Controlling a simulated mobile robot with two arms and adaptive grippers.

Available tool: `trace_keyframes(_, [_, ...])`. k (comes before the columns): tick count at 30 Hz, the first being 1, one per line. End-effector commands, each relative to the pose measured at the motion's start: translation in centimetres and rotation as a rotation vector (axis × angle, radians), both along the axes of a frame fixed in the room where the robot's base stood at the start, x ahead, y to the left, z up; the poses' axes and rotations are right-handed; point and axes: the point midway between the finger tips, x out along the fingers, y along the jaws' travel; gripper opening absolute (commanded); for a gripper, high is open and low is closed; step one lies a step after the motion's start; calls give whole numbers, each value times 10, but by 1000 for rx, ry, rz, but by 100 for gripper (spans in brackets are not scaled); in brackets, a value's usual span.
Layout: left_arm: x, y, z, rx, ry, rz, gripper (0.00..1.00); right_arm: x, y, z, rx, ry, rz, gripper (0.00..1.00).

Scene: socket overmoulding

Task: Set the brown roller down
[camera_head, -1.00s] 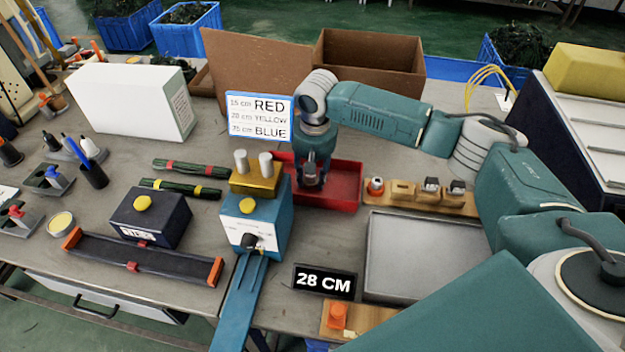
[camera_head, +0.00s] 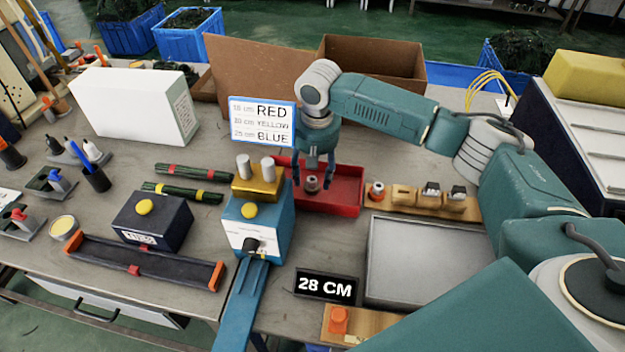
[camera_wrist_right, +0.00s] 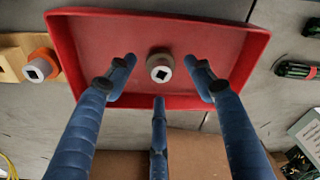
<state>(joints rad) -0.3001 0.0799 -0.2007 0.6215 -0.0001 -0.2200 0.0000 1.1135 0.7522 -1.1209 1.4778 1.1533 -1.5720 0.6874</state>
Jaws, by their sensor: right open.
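The brown roller (camera_head: 311,185) sits in the red tray (camera_head: 345,186). In the right wrist view the roller (camera_wrist_right: 160,67) stands on the tray floor, its pale end with a dark square hole facing the camera. My right gripper (camera_head: 313,178) is directly above the tray with its fingers spread. In the right wrist view the open fingers (camera_wrist_right: 159,76) are around the roller, with a visible gap on each side. My left gripper is not in view.
A wooden rack (camera_head: 415,199) right of the tray holds an orange-based roller (camera_head: 376,191) and dark-topped pieces. A blue machine (camera_head: 272,226) stands left of the tray. An empty grey tray (camera_head: 420,262) lies in front, beside a "28 CM" display (camera_head: 326,286).

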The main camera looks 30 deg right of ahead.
Motion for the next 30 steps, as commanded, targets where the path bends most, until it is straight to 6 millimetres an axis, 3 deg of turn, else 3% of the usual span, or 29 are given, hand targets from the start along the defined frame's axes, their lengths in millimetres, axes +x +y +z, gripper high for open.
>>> trace_keyframes(6, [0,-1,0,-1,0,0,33,-5,1,49,1,-2,0,53])
trace_keyframes(12, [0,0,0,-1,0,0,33,-8,1,78,1,-1,0,53])
trace_keyframes(17, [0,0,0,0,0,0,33,-10,1,86,1,0,0,53])
trace_keyframes(30, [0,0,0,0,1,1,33,-10,1,86,0,1,0,53])
